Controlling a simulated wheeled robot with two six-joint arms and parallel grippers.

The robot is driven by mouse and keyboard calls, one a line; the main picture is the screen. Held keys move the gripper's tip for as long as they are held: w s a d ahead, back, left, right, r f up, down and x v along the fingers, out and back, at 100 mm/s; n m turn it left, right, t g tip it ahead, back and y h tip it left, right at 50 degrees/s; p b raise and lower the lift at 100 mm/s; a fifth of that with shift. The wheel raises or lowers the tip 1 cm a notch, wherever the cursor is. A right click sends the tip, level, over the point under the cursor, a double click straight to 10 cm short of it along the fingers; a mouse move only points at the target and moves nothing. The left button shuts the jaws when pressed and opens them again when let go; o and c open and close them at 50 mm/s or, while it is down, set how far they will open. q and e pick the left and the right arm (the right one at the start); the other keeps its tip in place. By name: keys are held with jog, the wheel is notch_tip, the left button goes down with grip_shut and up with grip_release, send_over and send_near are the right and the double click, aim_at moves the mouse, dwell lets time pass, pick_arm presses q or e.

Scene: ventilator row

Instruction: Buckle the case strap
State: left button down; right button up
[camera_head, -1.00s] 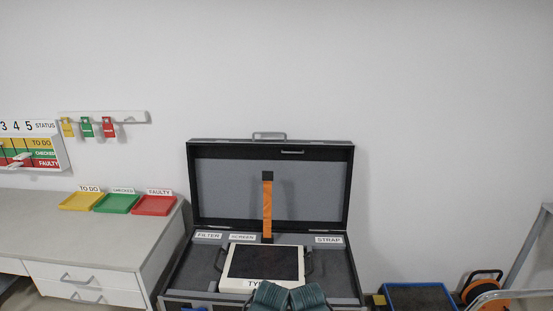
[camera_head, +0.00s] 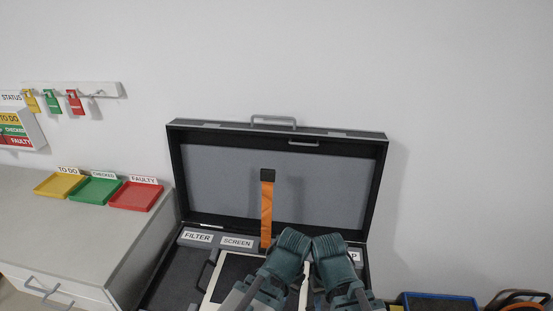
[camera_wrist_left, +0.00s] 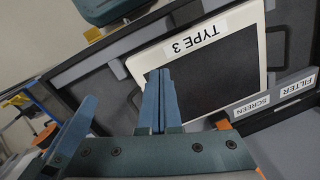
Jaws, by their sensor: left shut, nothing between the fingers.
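The grey case (camera_head: 277,129) stands open with its lid upright against the wall. An orange strap (camera_head: 267,213) with a black end piece (camera_head: 267,174) stands upright in front of the lid's grey lining. A white device (camera_head: 213,290) with a dark screen lies in the case; it shows in the left wrist view with a TYPE 3 label (camera_wrist_left: 196,42). My left gripper (camera_wrist_left: 160,74) is shut and empty, over the device's edge. In the head view it (camera_head: 288,247) is close to the right of the strap's foot. My right gripper (camera_head: 333,254) is beside it; its fingertips are hidden.
FILTER (camera_head: 197,237) and SCREEN (camera_head: 237,242) labels mark the case; a third label is mostly covered by my right gripper. A counter (camera_head: 80,235) with yellow, green and red trays (camera_head: 136,196) stands left. A blue-rimmed box (camera_head: 440,296) is at lower right.

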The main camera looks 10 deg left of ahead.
pick_arm(q)
jog(key=shift+w, duration=0.1)
jog(key=w+a+r+n+t+p, duration=0.1)
jog(key=w+a+r+p, duration=0.2)
jog(key=w+r+p, duration=0.4)
jog(key=w+a+r+n+t+p, duration=0.1)
jog(key=w+a+r+t+p, duration=0.1)
jog(key=w+r+p, duration=0.6)
jog(key=w+a+r+n+t+h+p, duration=0.1)
jog(key=w+a+r+p, duration=0.3)
jog(key=w, duration=1.5)
notch_tip(320, 180, up, 6)
jog(key=t+p, duration=0.1)
jog(key=p, duration=0.2)
jog(key=shift+f+n+p, duration=0.15)
jog(key=shift+n+p, duration=0.25)
jog(key=shift+a+f, duration=0.1)
